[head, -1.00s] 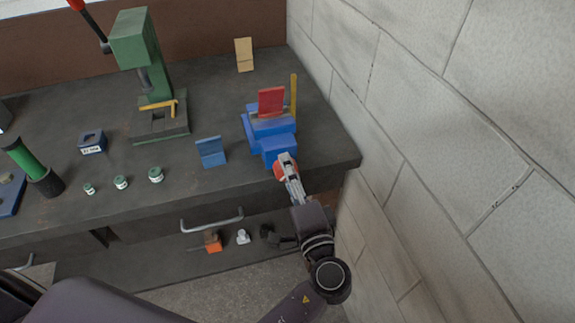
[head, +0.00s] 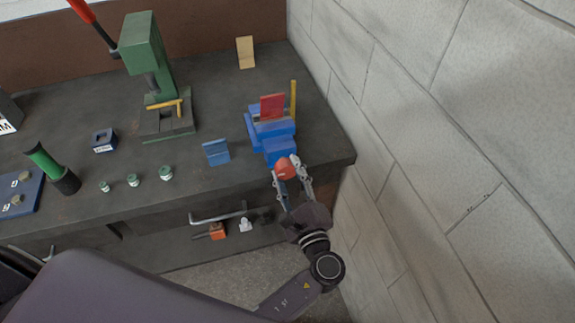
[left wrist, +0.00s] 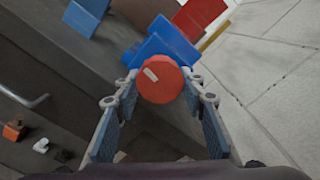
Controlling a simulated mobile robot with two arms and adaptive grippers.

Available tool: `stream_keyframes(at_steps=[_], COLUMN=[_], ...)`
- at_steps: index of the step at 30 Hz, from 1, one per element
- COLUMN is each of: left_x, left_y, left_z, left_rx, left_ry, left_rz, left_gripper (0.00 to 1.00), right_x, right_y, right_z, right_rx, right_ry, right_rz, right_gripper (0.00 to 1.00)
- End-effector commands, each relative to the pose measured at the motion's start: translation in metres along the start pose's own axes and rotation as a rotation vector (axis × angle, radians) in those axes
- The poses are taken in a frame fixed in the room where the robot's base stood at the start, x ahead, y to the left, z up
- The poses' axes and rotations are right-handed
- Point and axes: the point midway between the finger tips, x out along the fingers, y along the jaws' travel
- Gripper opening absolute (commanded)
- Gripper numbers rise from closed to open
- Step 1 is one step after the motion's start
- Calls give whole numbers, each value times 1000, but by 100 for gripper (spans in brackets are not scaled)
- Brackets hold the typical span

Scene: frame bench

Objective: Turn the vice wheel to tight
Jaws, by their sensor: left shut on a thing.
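The blue vice (head: 277,147) sits near the right end of the bench, with a red plate (head: 272,106) standing upright at its top. Its round orange-red wheel (head: 284,168) faces the front edge. My left gripper (head: 287,171) is shut on the wheel, one finger on each side of it. In the left wrist view the wheel (left wrist: 160,86) lies between the fingertips and shows a short pale mark on its face, left of centre. The gripper partly hides the wheel in the head view. My right gripper is not in view.
A block wall (head: 430,130) stands close on the right. A small blue block (head: 216,152) lies left of the vice, and a green press (head: 150,60) stands farther back. A drawer handle (head: 218,216) juts out below the bench top.

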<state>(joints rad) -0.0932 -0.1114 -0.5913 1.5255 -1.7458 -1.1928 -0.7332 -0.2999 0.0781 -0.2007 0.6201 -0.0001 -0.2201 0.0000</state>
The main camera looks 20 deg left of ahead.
Motion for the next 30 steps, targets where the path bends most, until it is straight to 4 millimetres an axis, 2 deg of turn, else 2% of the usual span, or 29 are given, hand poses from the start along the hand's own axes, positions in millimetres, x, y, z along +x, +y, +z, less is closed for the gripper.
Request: stream_keyframes(at_steps=[1,30], left_x=[-6,-7], left_y=[2,7], left_z=[-6,-3], left_rx=[55,975], left_ry=[22,23], left_rz=[6,-4], left_gripper=[13,13], right_x=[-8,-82], right_y=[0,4], right_z=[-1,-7], right_rx=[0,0], right_ry=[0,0], right_rz=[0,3], right_gripper=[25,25])
